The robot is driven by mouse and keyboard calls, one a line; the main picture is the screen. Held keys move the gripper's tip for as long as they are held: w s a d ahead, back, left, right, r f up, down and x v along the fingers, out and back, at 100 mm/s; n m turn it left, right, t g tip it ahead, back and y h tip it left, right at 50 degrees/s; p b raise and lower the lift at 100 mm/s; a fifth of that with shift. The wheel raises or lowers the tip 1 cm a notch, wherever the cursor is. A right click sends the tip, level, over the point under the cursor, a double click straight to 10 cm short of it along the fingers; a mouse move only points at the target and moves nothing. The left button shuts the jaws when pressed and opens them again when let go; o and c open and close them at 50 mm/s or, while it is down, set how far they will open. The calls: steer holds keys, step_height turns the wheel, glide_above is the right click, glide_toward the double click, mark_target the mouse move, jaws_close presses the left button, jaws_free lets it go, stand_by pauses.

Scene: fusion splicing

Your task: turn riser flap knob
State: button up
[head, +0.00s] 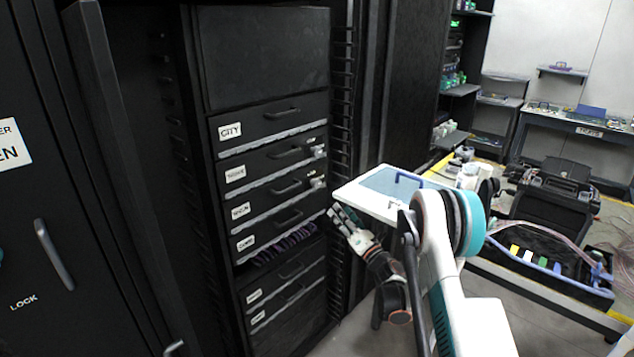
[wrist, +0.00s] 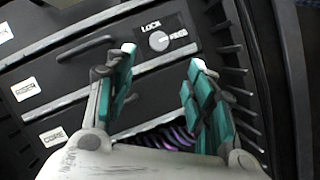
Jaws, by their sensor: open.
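The knob (wrist: 160,41) is a small round grey dial on a black drawer-like flap (wrist: 60,74), with LOCK printed above it and FREE to its right. Its pointer direction is too small to tell. In the head view, a small pale knob (head: 317,183) shows at the right end of the third labelled row. My gripper (wrist: 163,57) is open and empty, one fingertip on each side of the knob in the picture and apart from it. In the head view my gripper (head: 341,215) is just right of the rack front, below knob height.
A dark bar handle (wrist: 85,47) sits left of the knob. Purple cables (wrist: 170,137) show in an opening below; they also show in the head view (head: 285,246). The slotted rack post (head: 341,110) stands right of the flaps. A white-framed tablet (head: 385,190) is beside my arm.

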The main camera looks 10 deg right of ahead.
mark_target(318, 184)
steer(key=b+x, duration=0.3)
steer(key=x, duration=1)
steer(key=shift+w+a+r+b, duration=0.15)
steer(key=shift+w+r+b, duration=0.1)
steer(key=shift+r+b, duration=0.05)
steer(key=c, duration=1.1)
